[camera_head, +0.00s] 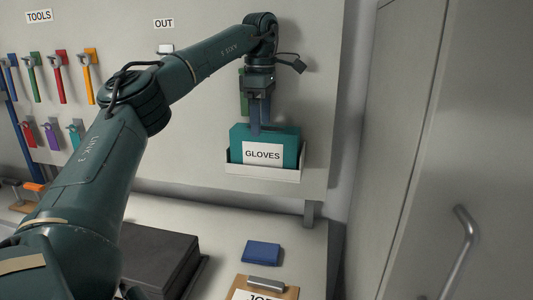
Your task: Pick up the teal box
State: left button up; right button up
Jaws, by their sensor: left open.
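The teal box (291,142) has a white label reading GLOVES. It sits upright in a white holder (262,174) on the wall panel, to the right of the middle of the head view. My left gripper (260,118) points down at the top edge of the box, with its bluish fingers overlapping the box's upper part. It is open. I cannot tell whether the fingers touch the box or straddle its edge. My right gripper is not in view.
Colored tools (86,75) hang on the panel at left. Below, the bench holds a dark case (160,258), a folded blue cloth (262,252) and a clipboard (285,291). A grey cabinet (440,120) with a handle (470,240) stands at right.

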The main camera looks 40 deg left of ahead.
aim_at(265, 145)
pick_arm(q)
jog(key=f, duration=0.7)
jog(key=shift+w+d+f, duration=0.2)
jog(key=shift+w+d, duration=0.05)
jog(key=shift+w, duration=0.15)
jog(key=shift+c, duration=0.2)
jog(key=c, duration=1)
jog(key=shift+r, duration=0.15)
